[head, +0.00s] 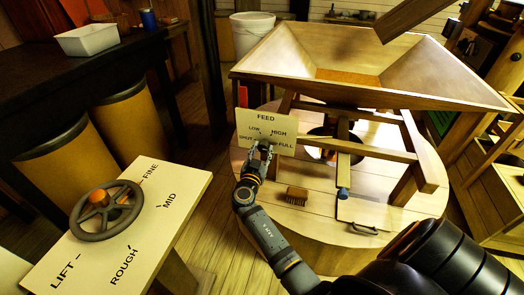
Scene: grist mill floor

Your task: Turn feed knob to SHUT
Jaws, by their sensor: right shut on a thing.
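The feed panel (266,119) is a cream plate on the front left of the wooden hopper stand. It is marked FEED, with LOW, HIGH, SHUT and FULL around the knob. My right gripper (262,148) is at the lower middle of the panel, shut on the feed knob. The gripper hides most of the knob, so I cannot tell which mark it points to. My left gripper is not in view.
A wooden hopper (450,80) stands over the round millstone cover (320,215), where a small brush (297,196) lies. A lift panel with a handwheel (107,210) is at the lower left. A dark table (60,75) holds a white tray (87,40).

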